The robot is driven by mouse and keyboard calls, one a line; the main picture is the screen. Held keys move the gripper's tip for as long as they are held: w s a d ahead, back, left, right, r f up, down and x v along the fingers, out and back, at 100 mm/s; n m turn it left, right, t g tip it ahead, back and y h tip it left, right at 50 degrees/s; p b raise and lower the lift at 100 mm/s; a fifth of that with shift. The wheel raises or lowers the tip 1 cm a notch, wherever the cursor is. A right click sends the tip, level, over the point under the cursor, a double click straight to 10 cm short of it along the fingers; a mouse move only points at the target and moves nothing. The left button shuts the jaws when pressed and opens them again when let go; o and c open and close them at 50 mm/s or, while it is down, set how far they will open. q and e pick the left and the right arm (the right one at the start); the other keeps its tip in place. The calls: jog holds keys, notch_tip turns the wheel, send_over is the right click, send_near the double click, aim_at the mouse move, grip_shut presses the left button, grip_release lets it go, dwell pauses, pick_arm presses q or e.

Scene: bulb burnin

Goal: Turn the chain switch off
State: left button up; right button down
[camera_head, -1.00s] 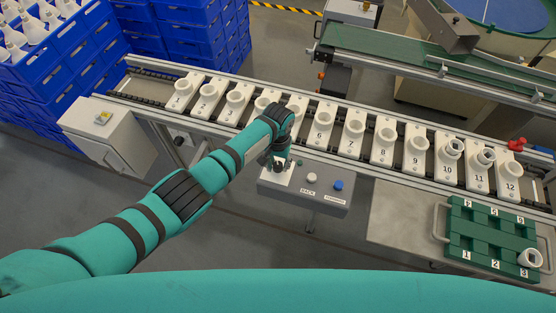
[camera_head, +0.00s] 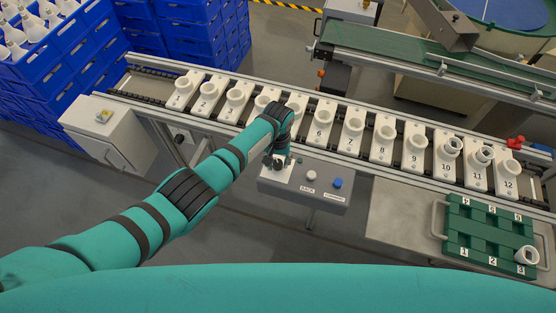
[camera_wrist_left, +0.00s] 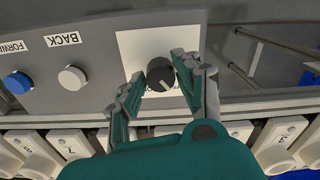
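The chain switch is a round black knob (camera_wrist_left: 160,75) on a white plate (camera_wrist_left: 130,50), set in a grey control panel (camera_head: 315,192). A pale mark shows across the knob in the left wrist view. My left gripper (camera_wrist_left: 158,70) is at the knob, one finger on each side. The right-hand finger in that view is very close to the knob or touching it; a small gap shows at the other finger. In the head view my left gripper (camera_head: 275,161) points down at the panel's left end and partly hides the knob. My right gripper is out of view.
A white button (camera_head: 311,177) marked BACK and a blue button (camera_head: 338,184) marked FORWARD sit beside the switch. Behind runs a conveyor (camera_head: 145,83) with numbered white socket holders (camera_head: 325,117). A green tray (camera_head: 487,238) is at right, blue crates (camera_head: 60,60) at left.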

aim_at(277, 163)
pick_arm(q)
jog(key=shift+o, duration=1.4)
jog(key=shift+w, duration=0.1)
jog(key=shift+a+r, duration=0.1)
notch_tip(277, 163, up, 12)
